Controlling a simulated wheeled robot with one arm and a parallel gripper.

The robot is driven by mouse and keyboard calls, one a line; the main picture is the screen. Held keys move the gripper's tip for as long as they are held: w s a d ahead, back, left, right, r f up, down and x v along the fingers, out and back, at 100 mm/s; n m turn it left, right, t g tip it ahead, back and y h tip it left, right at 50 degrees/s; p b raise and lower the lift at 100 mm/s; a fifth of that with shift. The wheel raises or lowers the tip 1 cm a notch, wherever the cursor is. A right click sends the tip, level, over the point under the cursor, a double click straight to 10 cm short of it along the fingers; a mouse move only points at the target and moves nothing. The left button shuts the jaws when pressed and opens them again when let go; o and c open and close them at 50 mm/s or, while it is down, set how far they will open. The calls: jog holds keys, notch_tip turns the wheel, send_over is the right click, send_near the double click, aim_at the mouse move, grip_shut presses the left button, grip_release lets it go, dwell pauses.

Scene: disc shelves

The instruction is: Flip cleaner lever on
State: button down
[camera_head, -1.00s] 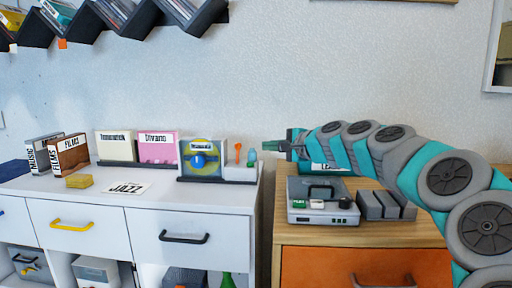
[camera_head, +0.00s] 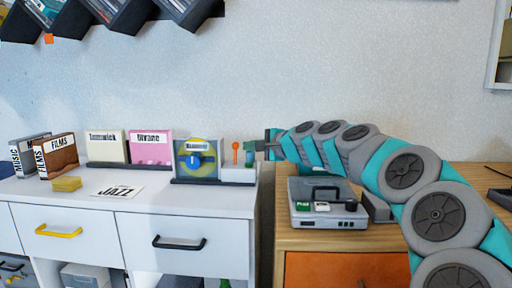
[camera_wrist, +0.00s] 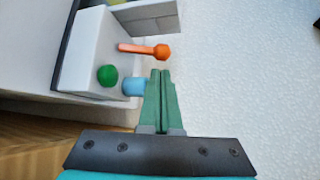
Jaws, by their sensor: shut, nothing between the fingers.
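The cleaner (camera_head: 238,175) is a white unit with a dark base at the right end of the white cabinet top. Its orange lever (camera_head: 235,148) stands up with a round knob; in the head view it looks upright. In the wrist view the lever (camera_wrist: 142,48) lies across the picture, its knob just past my fingertips. A green round button (camera_wrist: 107,75) and a light blue cylinder (camera_wrist: 134,87) are beside it. My gripper (camera_wrist: 161,73) is shut and empty, very close to the knob; I cannot tell if they touch. In the head view my gripper (camera_head: 257,147) is right of the lever.
A cased disc (camera_head: 196,158) with a blue centre stands in the cleaner's left part. Cream and pink cases (camera_head: 150,147) stand further left. A grey player (camera_head: 325,205) sits on the wooden cabinet at right, below my arm. A gap separates the cabinets.

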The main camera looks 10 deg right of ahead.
jog(key=shift+x, duration=1.05)
jog(key=shift+s+a+b, duration=0.1)
jog(key=shift+s+b, duration=0.05)
jog(key=shift+b, duration=0.45)
jog(key=shift+s+r+n+t+b, duration=0.15)
jog(key=shift+s+n+t+b, duration=0.2)
jog(key=shift+t+b, duration=0.4)
